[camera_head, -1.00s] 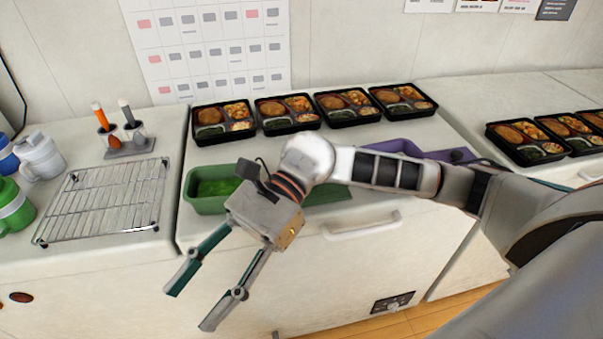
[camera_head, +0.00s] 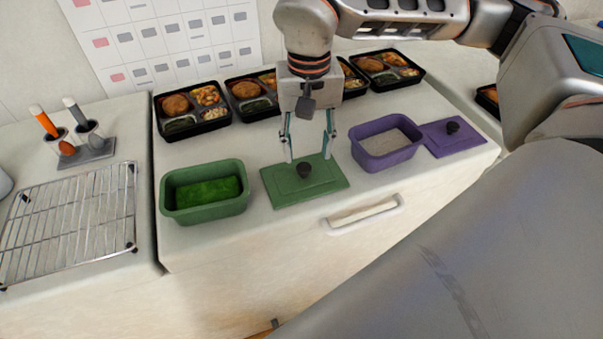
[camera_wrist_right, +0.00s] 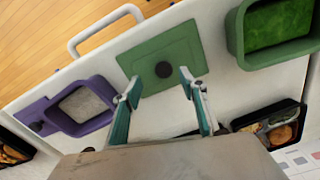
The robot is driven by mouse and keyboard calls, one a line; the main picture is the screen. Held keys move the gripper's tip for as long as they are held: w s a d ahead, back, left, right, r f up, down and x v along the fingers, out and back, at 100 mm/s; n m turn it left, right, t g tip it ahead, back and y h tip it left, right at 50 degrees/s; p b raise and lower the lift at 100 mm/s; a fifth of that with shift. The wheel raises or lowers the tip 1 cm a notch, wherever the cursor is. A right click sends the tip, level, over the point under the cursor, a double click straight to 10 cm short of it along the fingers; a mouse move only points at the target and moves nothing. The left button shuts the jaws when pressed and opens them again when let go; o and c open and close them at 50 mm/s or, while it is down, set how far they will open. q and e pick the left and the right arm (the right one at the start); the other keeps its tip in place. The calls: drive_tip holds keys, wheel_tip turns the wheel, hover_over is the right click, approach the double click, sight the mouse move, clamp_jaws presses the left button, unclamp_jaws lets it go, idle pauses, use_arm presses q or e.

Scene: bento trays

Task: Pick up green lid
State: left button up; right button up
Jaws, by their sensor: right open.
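The green lid (camera_head: 285,188) lies flat on the white counter, with a black round knob (camera_head: 304,169) at its middle. It lies between a green container and a purple container. My right gripper (camera_head: 308,157) points down over the lid, open and empty, with its fingers apart on either side of the knob in the head view. In the right wrist view the lid (camera_wrist_right: 185,50) lies beyond the open fingertips (camera_wrist_right: 157,85), with the knob (camera_wrist_right: 163,69) between them and slightly ahead. I cannot tell the exact height above the lid. My left gripper is not in view.
The green container (camera_head: 205,211) with green contents stands left of the lid. The purple container (camera_head: 372,160) stands right, beside a purple lid (camera_head: 467,142). Several bento trays (camera_head: 192,126) line the back. A wire rack (camera_head: 70,225) and utensil holder (camera_head: 87,155) are at left.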

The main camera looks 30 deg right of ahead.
sight(304, 167)
drive_tip(key=f, duration=0.6)
drive_tip(key=shift+w+a, duration=0.15)
drive_tip(key=shift+a, duration=0.1)
drive_tip(key=c, duration=1.2)
